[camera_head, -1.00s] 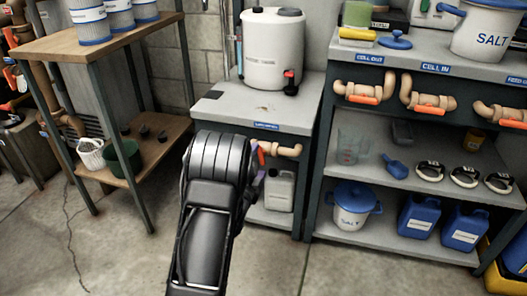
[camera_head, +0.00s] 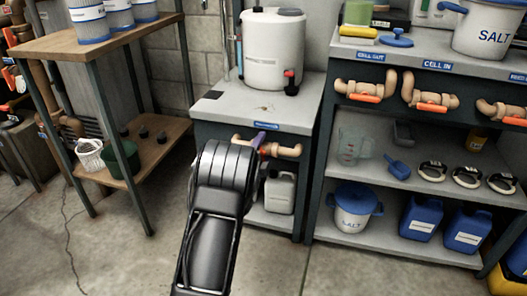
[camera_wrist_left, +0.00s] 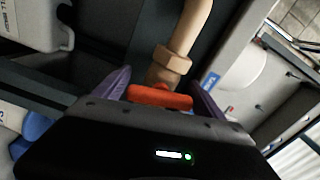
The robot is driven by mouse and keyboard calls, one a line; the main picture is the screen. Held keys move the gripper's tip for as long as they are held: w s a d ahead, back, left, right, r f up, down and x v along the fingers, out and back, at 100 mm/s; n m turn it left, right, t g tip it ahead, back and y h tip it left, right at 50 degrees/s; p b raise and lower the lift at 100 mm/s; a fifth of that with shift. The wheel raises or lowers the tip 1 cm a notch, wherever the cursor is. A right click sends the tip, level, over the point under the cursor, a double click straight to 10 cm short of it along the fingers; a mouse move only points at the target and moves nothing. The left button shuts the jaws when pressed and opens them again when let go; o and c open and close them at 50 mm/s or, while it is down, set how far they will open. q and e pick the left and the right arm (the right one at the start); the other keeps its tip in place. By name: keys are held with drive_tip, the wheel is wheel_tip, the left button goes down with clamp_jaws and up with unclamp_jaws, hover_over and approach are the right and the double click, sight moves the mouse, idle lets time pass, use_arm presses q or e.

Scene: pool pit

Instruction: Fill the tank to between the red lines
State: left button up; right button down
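The white tank (camera_head: 273,52) with a grey cap stands upright on the grey stand (camera_head: 225,108). Its red and black tap (camera_head: 291,82) is at the lower right. I cannot make out red lines or a water level. A tan pipe (camera_head: 288,151) with an orange valve handle (camera_wrist_left: 160,97) is under the stand top. My left gripper (camera_head: 260,146) is at this valve, its arm hiding the handle in the head view. In the left wrist view its purple fingers are apart, one on each side of the handle; contact is unclear. My right gripper is out of view.
A shelf unit (camera_head: 322,180) at right holds more orange-handled valves (camera_head: 364,92), a clear jug (camera_head: 353,146) and a salt pot (camera_head: 354,206). A white jug (camera_head: 280,192) stands below the valve. A wooden table (camera_head: 90,42) is at left. The floor between is clear.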

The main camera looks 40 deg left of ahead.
use_arm(q)
drive_tip(key=c, duration=1.1)
drive_tip(key=shift+f+n+b, duration=0.15)
drive_tip(key=shift+n+b, duration=0.15)
drive_tip(key=shift+b, duration=0.1)
drive_tip(key=o, duration=1.4)
drive_tip(key=shift+s, duration=0.1)
drive_tip(key=p+v, duration=0.2)
drive_tip(key=v, duration=0.5)
drive_tip(key=shift+s+d, duration=0.15)
drive_tip(key=shift+s, duration=0.2)
